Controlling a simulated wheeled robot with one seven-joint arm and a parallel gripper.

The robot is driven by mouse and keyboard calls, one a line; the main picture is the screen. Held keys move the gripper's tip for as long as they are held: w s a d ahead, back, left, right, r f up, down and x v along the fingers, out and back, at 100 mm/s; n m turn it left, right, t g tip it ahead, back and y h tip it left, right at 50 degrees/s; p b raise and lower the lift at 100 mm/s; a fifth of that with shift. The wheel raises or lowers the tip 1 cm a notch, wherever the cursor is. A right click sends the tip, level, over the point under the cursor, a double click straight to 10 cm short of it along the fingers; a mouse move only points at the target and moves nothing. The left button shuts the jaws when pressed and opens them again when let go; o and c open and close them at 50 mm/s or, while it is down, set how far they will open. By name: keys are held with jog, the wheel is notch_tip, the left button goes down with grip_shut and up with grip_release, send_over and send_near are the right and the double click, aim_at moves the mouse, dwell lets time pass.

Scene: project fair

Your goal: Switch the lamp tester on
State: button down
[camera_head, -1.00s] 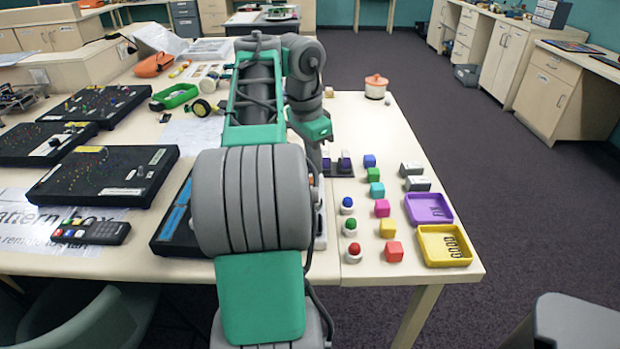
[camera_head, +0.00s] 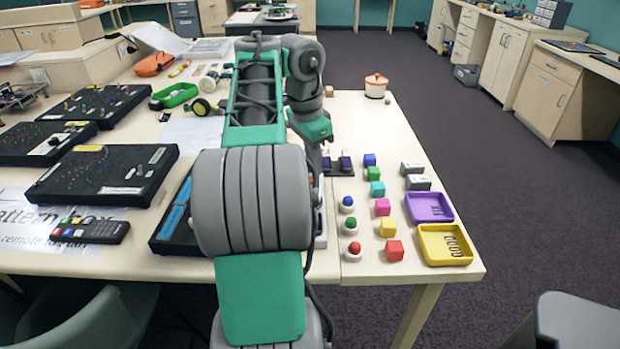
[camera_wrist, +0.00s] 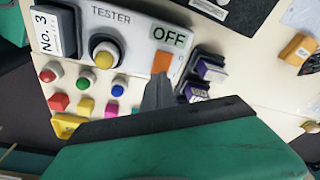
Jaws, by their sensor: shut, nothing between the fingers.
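In the head view my arm hides most of the tester and the fingertips.
A dark stand with purple-topped pieces (camera_wrist: 203,80) is close to the tester's right end. Round buttons (camera_head: 347,204), coloured cubes (camera_head: 382,207), a purple tray (camera_head: 428,208) and a yellow tray (camera_head: 445,262) lie right of my arm. An orange-lidded pot (camera_head: 376,84) stands farther back.

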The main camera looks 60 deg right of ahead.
jog(key=shift+f+b, duration=0.6)
jog(key=shift+f, duration=0.05)
notch_tip(320, 180, up, 7)
jog(key=p, duration=0.7)
dwell(0.4)
